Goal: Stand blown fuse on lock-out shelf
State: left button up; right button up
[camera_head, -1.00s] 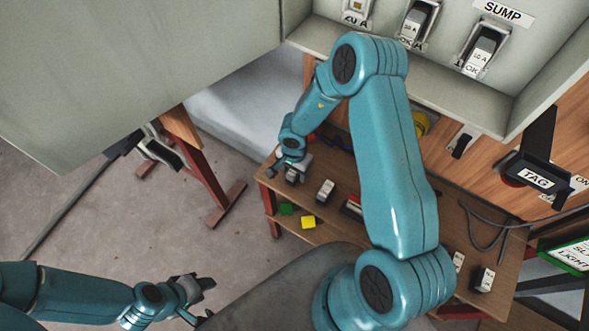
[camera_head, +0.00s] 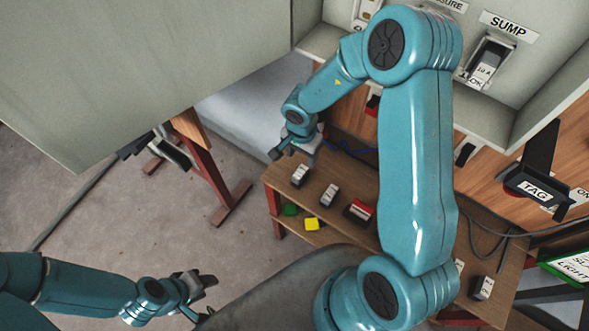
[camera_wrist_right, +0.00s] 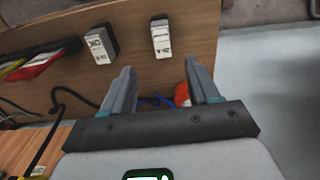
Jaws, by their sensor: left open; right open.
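A pale fuse (camera_head: 300,175) stands on the wooden bench top (camera_head: 283,186) near its left end; it also shows in the right wrist view (camera_wrist_right: 161,38), beyond the fingertips. A second pale fuse (camera_head: 329,194) stands to its right and also shows in the wrist view (camera_wrist_right: 101,44). I cannot tell from the labels which is blown. My right gripper (camera_head: 291,150) is open and empty, just behind the first fuse and apart from it; its spread fingers show in the wrist view (camera_wrist_right: 160,76). My left gripper (camera_head: 200,290) is open and empty, low at left, away from the bench.
A red-and-black device (camera_head: 358,210) lies right of the fuses. A fuse (camera_head: 486,70) sits under the SUMP label in the grey cabinet above. A TAG piece (camera_head: 534,189) juts out at right. Blue cable lies behind.

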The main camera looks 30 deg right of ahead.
jog(key=s+a+f+n, duration=0.1)
jog(key=f+n, duration=0.1)
jog(key=s+a+f+n+t, duration=0.1)
jog(key=s+f+n, duration=0.1)
jog(key=s+a+f+n, duration=0.1)
jog(key=f+n, duration=0.1)
jog(key=f, duration=0.1)
jog(key=shift+s+a+t+h, duration=0.3)
jog(key=shift+a+t, duration=0.05)
jog(key=shift+t, duration=0.05)
jog(key=s+a+f+n+g+y, duration=0.1)
jog(key=s+a+n+y, duration=0.3)
jog(key=s+a, duration=0.5)
jog(key=shift+s+a+f+n+y, duration=0.35)
jog(key=shift+a+n, duration=0.25)
jog(key=shift+a, duration=0.4)
notch_tip(320, 180, down, 6)
jog(key=b, duration=0.6)
jog(key=shift+f, duration=0.15)
